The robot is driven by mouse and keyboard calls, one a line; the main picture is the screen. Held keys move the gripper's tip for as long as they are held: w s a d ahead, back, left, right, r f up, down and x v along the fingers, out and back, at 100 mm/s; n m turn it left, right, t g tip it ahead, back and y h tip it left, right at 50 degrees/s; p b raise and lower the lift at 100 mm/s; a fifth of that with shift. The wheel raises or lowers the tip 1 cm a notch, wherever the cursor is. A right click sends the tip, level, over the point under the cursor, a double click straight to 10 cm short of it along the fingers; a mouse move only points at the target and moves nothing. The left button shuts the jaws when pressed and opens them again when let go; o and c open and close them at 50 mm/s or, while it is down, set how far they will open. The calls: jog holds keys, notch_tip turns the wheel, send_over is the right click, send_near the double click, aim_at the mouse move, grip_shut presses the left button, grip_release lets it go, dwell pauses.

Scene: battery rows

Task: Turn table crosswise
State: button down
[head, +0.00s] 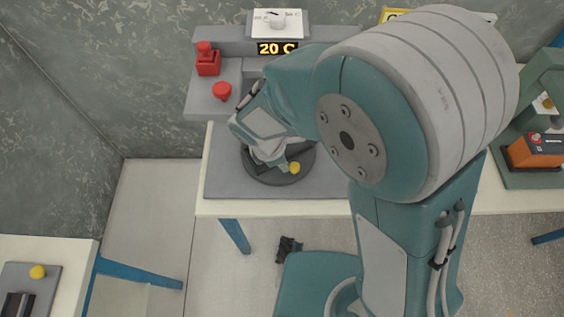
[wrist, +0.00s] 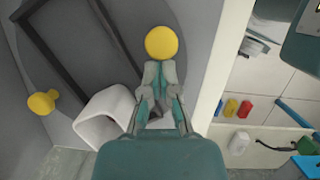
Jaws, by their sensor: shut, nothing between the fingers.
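The turntable is a dark round disc (head: 308,160) on a grey plate on the white table, partly hidden by my arm. In the wrist view, black rails (wrist: 122,45) cross the disc (wrist: 90,40) diagonally. A yellow round knob (head: 295,168) stands near the disc's front right edge; it also shows in the wrist view (wrist: 161,43). A second yellow knob (wrist: 42,102) is at the left in the wrist view. My gripper (wrist: 158,75) is shut and empty, its fingertips right by the first knob; contact cannot be told. It also shows over the disc (head: 282,163).
A grey console behind carries a "20 C" display (head: 277,48), a red block (head: 208,62) and a red button (head: 222,91). An orange-black battery (head: 537,150) sits in a green stand at right. Another table with a yellow knob (head: 38,271) is at lower left.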

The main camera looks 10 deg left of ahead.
jog(key=shift+w+d, duration=0.1)
jog(key=shift+d, duration=0.2)
jog(key=shift+w+d, duration=0.6)
jog(key=shift+d, duration=0.1)
jog(key=shift+w+d, duration=0.2)
dwell(0.4)
dwell(0.4)
